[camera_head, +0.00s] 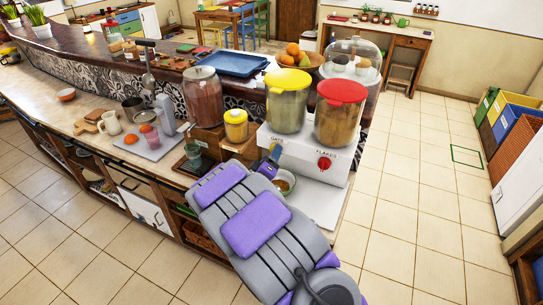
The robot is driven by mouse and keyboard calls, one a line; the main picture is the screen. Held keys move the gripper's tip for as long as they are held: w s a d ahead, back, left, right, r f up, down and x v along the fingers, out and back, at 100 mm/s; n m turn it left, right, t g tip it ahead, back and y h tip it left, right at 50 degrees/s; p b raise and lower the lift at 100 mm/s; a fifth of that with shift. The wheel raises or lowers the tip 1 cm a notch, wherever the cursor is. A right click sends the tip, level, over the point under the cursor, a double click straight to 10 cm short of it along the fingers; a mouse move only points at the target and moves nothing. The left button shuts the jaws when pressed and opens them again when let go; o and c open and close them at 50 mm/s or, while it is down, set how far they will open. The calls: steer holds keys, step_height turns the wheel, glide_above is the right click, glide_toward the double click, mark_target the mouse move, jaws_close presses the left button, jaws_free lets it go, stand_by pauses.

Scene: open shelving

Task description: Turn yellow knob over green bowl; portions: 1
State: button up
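A white dispenser (312,157) stands at the counter's right end. Its left clear canister (287,108) has a yellow lid and the label OATS below. Its right canister (338,115) has a red lid, the label FLAKES and a red knob (324,164). A small greenish bowl (286,181) sits low at the dispenser's left side, partly hidden by my arm; something tan shows inside. My gripper (271,158) is at the dispenser's front left, under the OATS label, above the bowl. The yellow knob is largely hidden there. I cannot see whether the fingers are open or shut.
A large glass jar (203,98) and a yellow jar (236,126) stand left of the dispenser. Bins (515,115) line the right wall.

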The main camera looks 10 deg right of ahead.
steer(key=shift+x, duration=0.85)
steer(key=c, duration=1.1)
